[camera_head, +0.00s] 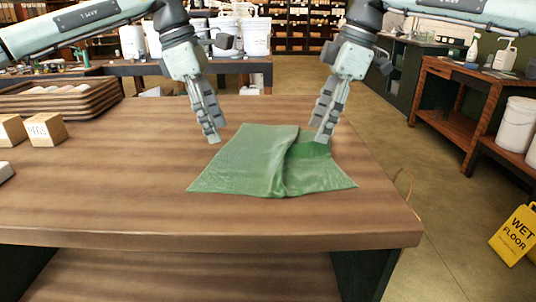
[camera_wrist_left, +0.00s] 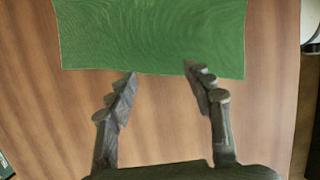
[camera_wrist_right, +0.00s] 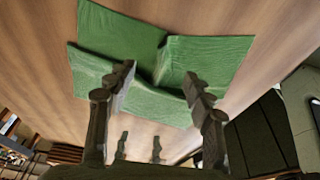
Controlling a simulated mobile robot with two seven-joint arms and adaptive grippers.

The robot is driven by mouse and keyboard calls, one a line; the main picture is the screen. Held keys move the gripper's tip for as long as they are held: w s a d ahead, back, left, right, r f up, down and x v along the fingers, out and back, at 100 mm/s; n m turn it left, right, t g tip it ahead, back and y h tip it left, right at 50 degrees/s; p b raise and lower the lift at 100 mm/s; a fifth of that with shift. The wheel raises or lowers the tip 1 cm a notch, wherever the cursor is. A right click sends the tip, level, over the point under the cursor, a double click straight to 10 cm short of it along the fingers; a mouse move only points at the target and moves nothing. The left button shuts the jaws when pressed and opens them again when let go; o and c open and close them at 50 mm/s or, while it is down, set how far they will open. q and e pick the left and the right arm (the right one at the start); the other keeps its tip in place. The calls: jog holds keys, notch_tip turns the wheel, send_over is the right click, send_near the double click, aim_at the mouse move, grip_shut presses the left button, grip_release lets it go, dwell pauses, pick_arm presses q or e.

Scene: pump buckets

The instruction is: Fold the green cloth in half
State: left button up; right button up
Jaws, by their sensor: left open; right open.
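The green cloth (camera_head: 250,165) lies on the wooden table (camera_head: 120,200) near its right end. Its left part looks flat and smooth, and a raised fold or overlap runs down its middle; the right part is darker near the back. My left gripper (camera_head: 214,138) is open above the table at the cloth's back left edge. In the left wrist view its fingers reach the edge of the cloth (camera_wrist_left: 150,35). My right gripper (camera_head: 322,138) is open over the cloth's back right part. In the right wrist view its fingers straddle the folded edge of the cloth (camera_wrist_right: 150,60). Neither holds it visibly.
Wooden blocks (camera_head: 46,129) and a stacked wooden tray (camera_head: 60,103) stand at the table's left. White buckets (camera_head: 256,36) stand on a table behind. A yellow wet floor sign (camera_head: 515,235) is on the floor at right. The table front is clear.

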jog(key=o, duration=0.7)
jog(key=shift+r, duration=0.1)
pick_arm(q)
jog(key=shift+r+p, duration=0.7)
pick_arm(e)
jog(key=shift+h, duration=0.9)
jog(key=shift+d+r, duration=0.2)
jog(key=shift+r, duration=0.75)
jog(key=shift+d+r, duration=0.15)
jog(key=shift+r, duration=0.75)
jog(key=shift+d+r, duration=0.2)
jog(key=shift+r, duration=0.75)
